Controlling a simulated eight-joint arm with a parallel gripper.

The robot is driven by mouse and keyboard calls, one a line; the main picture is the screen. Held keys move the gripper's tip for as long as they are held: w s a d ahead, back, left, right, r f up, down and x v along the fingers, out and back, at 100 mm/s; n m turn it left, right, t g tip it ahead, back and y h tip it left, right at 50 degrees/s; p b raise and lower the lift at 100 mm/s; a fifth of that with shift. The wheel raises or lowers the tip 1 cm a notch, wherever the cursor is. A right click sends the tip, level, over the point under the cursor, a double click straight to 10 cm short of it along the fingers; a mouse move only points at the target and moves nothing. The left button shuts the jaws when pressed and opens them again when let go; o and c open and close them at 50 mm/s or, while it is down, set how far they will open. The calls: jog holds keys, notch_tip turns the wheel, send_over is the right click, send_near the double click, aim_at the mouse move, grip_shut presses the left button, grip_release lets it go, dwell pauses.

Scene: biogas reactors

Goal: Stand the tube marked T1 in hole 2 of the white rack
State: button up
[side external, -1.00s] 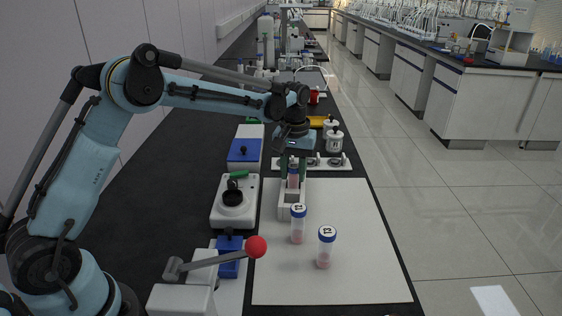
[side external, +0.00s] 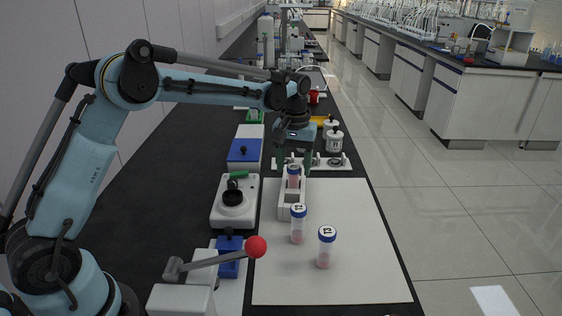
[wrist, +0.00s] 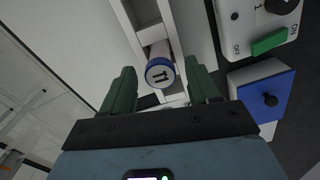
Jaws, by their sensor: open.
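The tube marked T1 (wrist: 160,73) has a blue cap and stands in the white rack (wrist: 148,36), towards one end. In the side view this tube (side external: 293,181) stands in the far part of the rack (side external: 291,211). I cannot read a hole number. My gripper (side external: 295,170) is above the tube, pointing down. In the wrist view the green fingers of my gripper (wrist: 161,72) are spread, one on each side of the cap, with gaps between.
Two blue-capped tubes, one nearer the rack (side external: 298,225) and one further right (side external: 326,248), stand on the white mat (side external: 350,285). A white device with a black knob (side external: 233,200) is left of the rack. A red-knobbed lever (side external: 256,247) stands in front. The mat's right side is clear.

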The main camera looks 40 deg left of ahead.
jog(key=s+d+r+m+t, duration=0.15)
jog(key=s+r, duration=0.35)
jog(key=r, duration=0.8)
jog(key=s+f+m+t, duration=0.2)
jog(key=s+f, duration=0.1)
jog(key=s, duration=0.5)
jog(key=s+d+f+m+t, duration=0.1)
jog(key=s+f+m+t, duration=0.1)
jog(key=s, duration=0.6)
notch_tip(320, 180, down, 2)
jog(key=shift+s+f+m+t, duration=0.25)
jog(key=shift+s+m+t, duration=0.1)
jog(key=shift+t, duration=0.5)
